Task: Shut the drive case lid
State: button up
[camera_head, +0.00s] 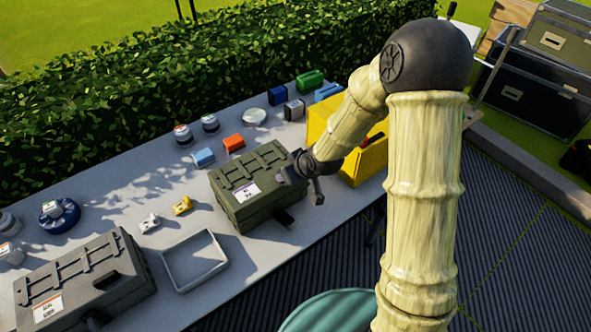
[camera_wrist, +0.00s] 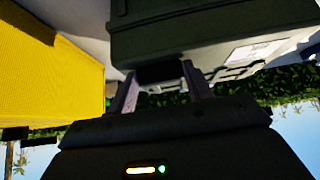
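A green ribbed case (camera_head: 240,202) with a white label stands mid-table in the head view; its lid looks down on its body. It also shows close up in the wrist view (camera_wrist: 215,35). A dark grey case (camera_head: 62,292) with a label lies at the lower left, its lid also looking down. The labels are too small to read, so I cannot tell which is the drive case. My gripper (camera_head: 303,178) is at the green case's right end. In the wrist view its fingers (camera_wrist: 159,76) are apart, near a dark tab on the case; contact is unclear.
A yellow box (camera_head: 358,172) stands close to the right of the green case. A shallow grey tray (camera_head: 194,284) lies between the two cases. Small coloured items, including an orange block (camera_head: 234,143), sit behind. A hedge (camera_head: 150,75) runs along the table's back.

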jog(key=o, duration=0.4)
jog(key=shift+o, duration=0.2)
jog(key=shift+r, duration=0.1)
jog(key=p+v, duration=0.7)
jog(key=v, duration=1)
jog(key=shift+s+d+r, duration=0.1)
jog(key=s+d+r+m+g+h, duration=0.2)
jog(key=s+d+m+g+h, duration=0.1)
jog(key=s+d+m, duration=0.4)
jog(key=shift+s+d+h, duration=0.6)
jog(key=shift+s+d, duration=0.4)
